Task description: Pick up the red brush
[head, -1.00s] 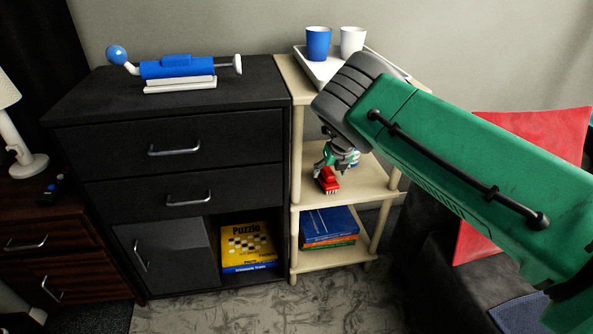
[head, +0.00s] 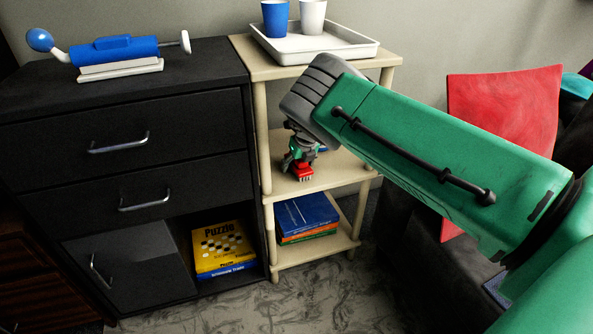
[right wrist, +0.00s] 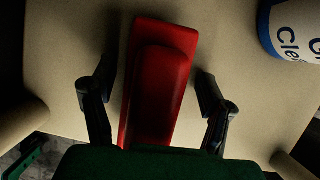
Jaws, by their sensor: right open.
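The red brush (head: 305,173) lies on the middle shelf of the beige shelf unit, partly hidden by my right gripper (head: 299,167). In the right wrist view the brush (right wrist: 160,85) lies lengthwise between the two dark fingers of my right gripper (right wrist: 152,88). The fingers are open, one on each side, with a gap to the brush on both sides. The brush's near end is hidden behind the green gripper body. My left gripper is not in view.
A white and blue container (right wrist: 290,32) stands on the shelf right of the brush. A beige post (head: 265,150) rises close left of the gripper. A tray (head: 320,46) with two cups is above; books (head: 307,216) lie below. A black cabinet (head: 120,110) adjoins.

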